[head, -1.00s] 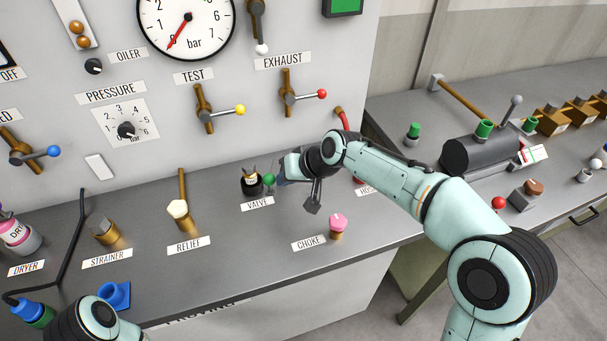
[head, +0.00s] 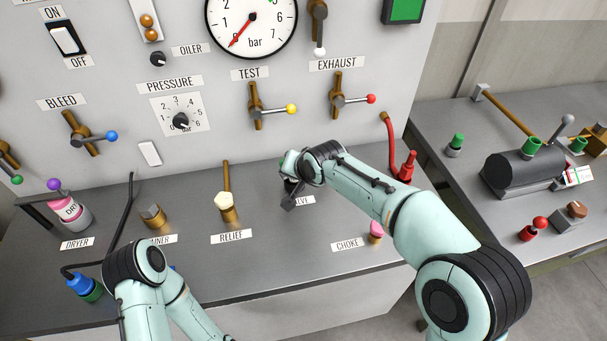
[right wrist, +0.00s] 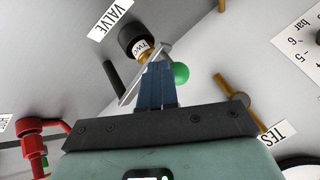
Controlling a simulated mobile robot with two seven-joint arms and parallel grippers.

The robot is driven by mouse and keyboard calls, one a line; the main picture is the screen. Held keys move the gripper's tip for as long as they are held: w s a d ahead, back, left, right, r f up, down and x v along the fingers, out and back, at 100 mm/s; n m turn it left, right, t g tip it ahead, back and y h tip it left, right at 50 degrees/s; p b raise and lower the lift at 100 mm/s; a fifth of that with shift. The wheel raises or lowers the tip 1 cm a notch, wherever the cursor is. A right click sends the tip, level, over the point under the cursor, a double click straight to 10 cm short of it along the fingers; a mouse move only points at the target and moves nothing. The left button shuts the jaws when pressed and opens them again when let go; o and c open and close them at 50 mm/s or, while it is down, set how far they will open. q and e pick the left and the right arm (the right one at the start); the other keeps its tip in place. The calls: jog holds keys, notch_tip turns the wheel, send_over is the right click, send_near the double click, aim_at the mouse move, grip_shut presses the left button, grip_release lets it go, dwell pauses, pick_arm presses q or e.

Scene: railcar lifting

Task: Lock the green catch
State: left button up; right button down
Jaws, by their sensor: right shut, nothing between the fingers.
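The green ball knob (right wrist: 181,73) sits at the end of a flat silver lever (right wrist: 146,68) on the valve, a black cylinder (right wrist: 132,38) with a brass neck. My right gripper (right wrist: 157,68) is shut and empty, with its blue fingers close beside the lever and the green knob. I cannot tell whether they touch. In the head view my right gripper (head: 291,186) is at the valve, and the wrist hides most of the valve and knob. My left arm shows at the lower left of the head view, but its gripper is out of the picture.
The relief (head: 226,205) stands left of the valve, and the pink-topped choke (head: 376,230) stands front right. A red hose fitting (head: 408,167) is to the right. The upright panel behind carries the yellow-knobbed test lever (head: 270,110) and red-knobbed exhaust lever (head: 352,99).

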jog(key=w+a+m+h, duration=0.2)
jog(key=w+a+m, duration=0.1)
jog(key=shift+w+t, duration=0.15)
jog(key=shift+t, duration=0.25)
jog(key=shift+r, duration=0.15)
jog(key=shift+w+a+r, duration=0.1)
jog(key=shift+w+a, duration=0.05)
dwell(0.4)
